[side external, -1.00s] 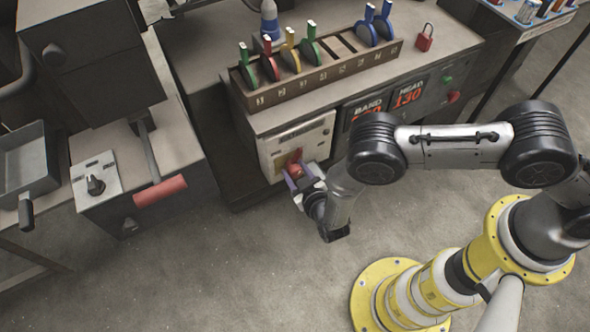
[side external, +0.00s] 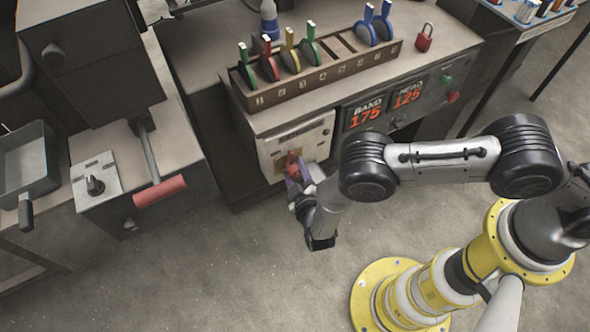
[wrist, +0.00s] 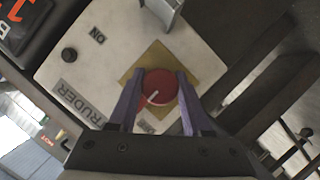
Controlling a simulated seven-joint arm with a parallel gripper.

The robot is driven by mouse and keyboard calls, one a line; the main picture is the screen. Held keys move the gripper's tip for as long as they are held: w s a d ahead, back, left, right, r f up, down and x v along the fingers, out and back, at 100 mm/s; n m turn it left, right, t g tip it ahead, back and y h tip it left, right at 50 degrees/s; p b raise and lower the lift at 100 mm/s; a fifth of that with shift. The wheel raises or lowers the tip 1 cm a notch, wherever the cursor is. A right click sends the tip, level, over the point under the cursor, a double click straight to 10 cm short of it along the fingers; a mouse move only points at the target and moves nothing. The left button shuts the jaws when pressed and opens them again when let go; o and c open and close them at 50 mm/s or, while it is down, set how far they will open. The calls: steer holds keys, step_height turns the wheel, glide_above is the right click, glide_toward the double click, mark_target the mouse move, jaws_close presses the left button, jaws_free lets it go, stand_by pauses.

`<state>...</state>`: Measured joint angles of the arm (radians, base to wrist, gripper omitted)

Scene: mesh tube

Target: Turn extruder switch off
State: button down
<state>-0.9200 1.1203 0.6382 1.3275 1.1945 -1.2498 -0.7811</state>
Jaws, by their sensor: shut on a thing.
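The extruder switch is a round red knob with a white mark (wrist: 160,86) on a yellow square plate. It sits on a white panel (side external: 310,141) at the front of the bench; the panel also shows in the wrist view (wrist: 103,70), with a partly hidden "TRUDER" label and an "ON" label. My gripper (wrist: 162,80) has its two purple fingers on either side of the knob, shut on it. In the side view my gripper (side external: 293,168) reaches the panel from the front and hides part of the switch. A small label below the knob is unreadable.
A rack (side external: 320,75) of coloured tools and a red padlock (side external: 424,38) stand on the bench above. Displays (side external: 367,111) read 175 and 125. A red-handled lever (side external: 160,190) stands left.

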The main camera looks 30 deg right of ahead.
steer(key=shift+c, duration=1.7)
jaws_free()
steer(key=v, duration=0.7)
steer(key=shift+s, duration=0.25)
steer(key=shift+a+r, duration=0.1)
